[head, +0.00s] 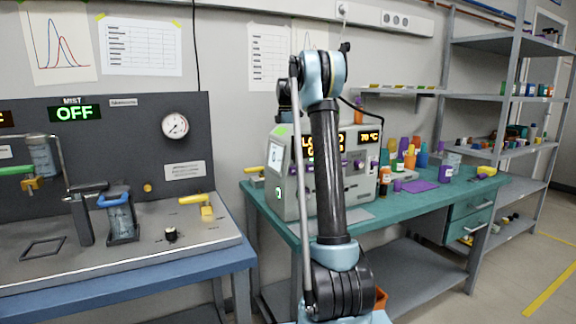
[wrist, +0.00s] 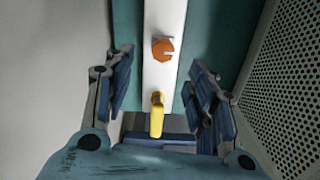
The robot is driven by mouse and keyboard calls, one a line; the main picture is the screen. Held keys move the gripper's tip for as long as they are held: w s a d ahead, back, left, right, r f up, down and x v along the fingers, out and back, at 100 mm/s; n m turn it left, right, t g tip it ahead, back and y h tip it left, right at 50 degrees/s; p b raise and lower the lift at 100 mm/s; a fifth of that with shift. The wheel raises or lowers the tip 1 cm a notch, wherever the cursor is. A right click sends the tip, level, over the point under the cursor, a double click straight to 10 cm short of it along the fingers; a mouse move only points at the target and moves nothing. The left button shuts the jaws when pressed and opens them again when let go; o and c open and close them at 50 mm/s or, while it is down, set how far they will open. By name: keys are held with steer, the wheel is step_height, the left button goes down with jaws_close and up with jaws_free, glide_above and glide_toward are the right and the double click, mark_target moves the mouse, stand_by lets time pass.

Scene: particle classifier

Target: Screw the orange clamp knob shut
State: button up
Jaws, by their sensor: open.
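The orange clamp knob (wrist: 163,49) shows in the wrist view, on a white bar (wrist: 165,16), with a small grey piece at its upper right side. A yellow lever (wrist: 157,114) sits on the same bar, nearer my gripper. My gripper (wrist: 162,78) is open and empty, its blue-padded fingers apart on either side of the bar. The knob lies between and slightly beyond the fingertips in the picture; contact does not show. In the head view I cannot make out the knob, and my arm hides the gripper.
A perforated grey panel (wrist: 292,75) stands close to the right finger. In the head view a grey instrument (head: 357,178) stands on the green bench (head: 420,203), with coloured bottles to its right. A grey console (head: 115,262) with handles is at left.

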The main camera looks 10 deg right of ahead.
step_height(320, 180, down, 9)
steer(key=shift+r, duration=0.1)
stand_by(0.3)
steer(key=c, duration=1.1)
steer(key=shift+o, duration=0.5)
steer(key=shift+o, duration=0.2)
steer(key=shift+w, duration=0.1)
steer(key=o, duration=1)
steer(key=shift+c, duration=0.2)
step_height(320, 180, up, 12)
